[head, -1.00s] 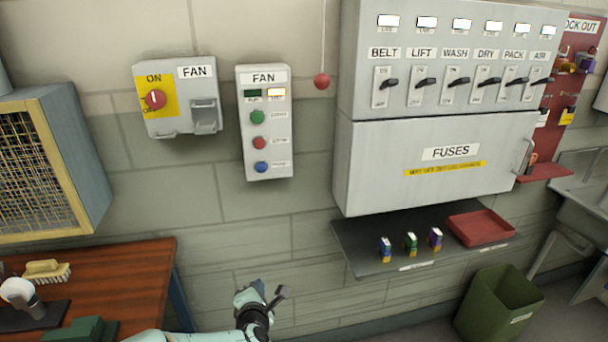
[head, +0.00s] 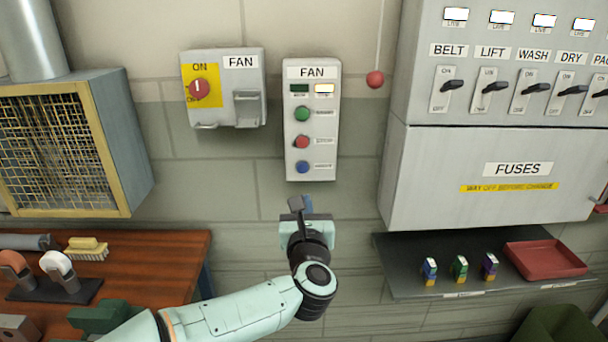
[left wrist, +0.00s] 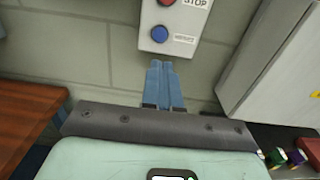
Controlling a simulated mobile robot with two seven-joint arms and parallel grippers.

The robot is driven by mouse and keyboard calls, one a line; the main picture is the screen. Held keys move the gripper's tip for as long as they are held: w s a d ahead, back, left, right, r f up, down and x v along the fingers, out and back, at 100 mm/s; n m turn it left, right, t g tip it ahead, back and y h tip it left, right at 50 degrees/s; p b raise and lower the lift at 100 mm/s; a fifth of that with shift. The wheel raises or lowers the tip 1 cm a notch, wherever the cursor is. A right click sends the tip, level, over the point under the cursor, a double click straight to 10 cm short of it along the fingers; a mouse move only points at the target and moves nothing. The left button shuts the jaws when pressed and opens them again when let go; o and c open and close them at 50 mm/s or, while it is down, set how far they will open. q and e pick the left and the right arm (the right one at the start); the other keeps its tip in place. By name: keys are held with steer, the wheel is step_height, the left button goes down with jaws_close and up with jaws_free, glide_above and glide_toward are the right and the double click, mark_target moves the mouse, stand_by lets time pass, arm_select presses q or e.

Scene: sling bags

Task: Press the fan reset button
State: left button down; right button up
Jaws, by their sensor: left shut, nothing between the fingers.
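The grey FAN control box (head: 312,92) hangs on the wall, with a green button (head: 302,114), a red button (head: 302,142) and a blue button (head: 303,167) in a column. The blue button's label in the left wrist view appears to read reset; the blue button (left wrist: 160,34) shows there just above the fingertips. My left gripper (head: 301,205) is below the box and points up toward it. Its blue fingers (left wrist: 165,68) are together with nothing between them. They look apart from the button. My right gripper is out of view.
A FAN isolator with a red knob (head: 198,89) is left of the box. A red ball on a cord (head: 375,79) hangs to the right. The FUSES cabinet (head: 440,205) and a shelf with small fuses (head: 398,262) are further right. A wooden bench (head: 170,248) stands at lower left.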

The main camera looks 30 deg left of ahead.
mark_target(303, 168)
arm_select(q)
steer(key=p+x, duration=0.3)
steer(key=x, duration=1)
steer(key=shift+w, duration=0.2)
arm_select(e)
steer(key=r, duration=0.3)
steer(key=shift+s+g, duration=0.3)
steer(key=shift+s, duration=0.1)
